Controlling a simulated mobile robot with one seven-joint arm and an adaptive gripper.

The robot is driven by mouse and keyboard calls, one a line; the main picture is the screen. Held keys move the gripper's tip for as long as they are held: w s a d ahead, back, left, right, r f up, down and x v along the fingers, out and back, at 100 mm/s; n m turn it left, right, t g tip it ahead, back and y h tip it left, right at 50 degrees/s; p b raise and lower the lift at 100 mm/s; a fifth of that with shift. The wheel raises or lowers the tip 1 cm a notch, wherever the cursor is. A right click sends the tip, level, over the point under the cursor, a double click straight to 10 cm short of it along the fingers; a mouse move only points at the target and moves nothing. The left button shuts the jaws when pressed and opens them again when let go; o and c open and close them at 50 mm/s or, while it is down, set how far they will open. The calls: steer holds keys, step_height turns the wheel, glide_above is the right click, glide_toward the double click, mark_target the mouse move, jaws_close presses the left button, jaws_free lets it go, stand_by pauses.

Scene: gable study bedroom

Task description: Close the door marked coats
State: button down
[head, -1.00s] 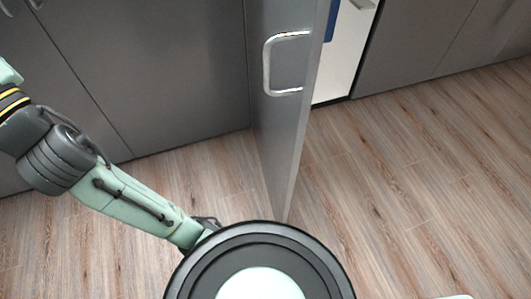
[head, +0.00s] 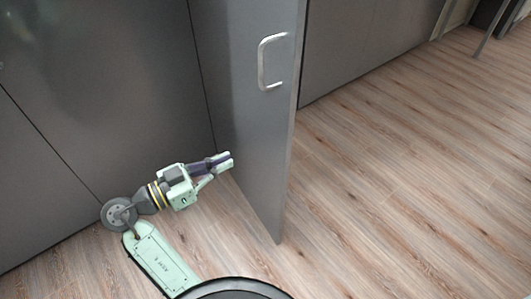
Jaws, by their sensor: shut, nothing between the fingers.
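A grey door (head: 255,120) stands open, sticking out from the row of grey cabinets towards me in the head view. A silver bar handle (head: 263,62) is on the side that faces left. No coats marking is readable on it. My gripper (head: 231,160) is to the left of the door, below the handle, pointing right at its face. The fingers are shut and empty. The fingertips are close to the door; I cannot tell whether they touch it.
Closed grey cabinet fronts (head: 100,90) run behind and to the left. The wooden floor (head: 400,170) is clear on the right. Thin dark legs of some furniture (head: 490,28) stand at the far upper right.

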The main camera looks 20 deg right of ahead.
steer(key=p, duration=0.4)
glide_toward(286, 140)
steer(key=shift+m+g, duration=0.3)
steer(key=x, duration=0.5)
steer(key=shift+w+d+r, duration=0.1)
steer(key=shift+w+d, duration=0.15)
steer(key=shift+d, duration=0.1)
steer(key=shift+w+d, duration=0.2)
steer(key=shift+d, duration=0.4)
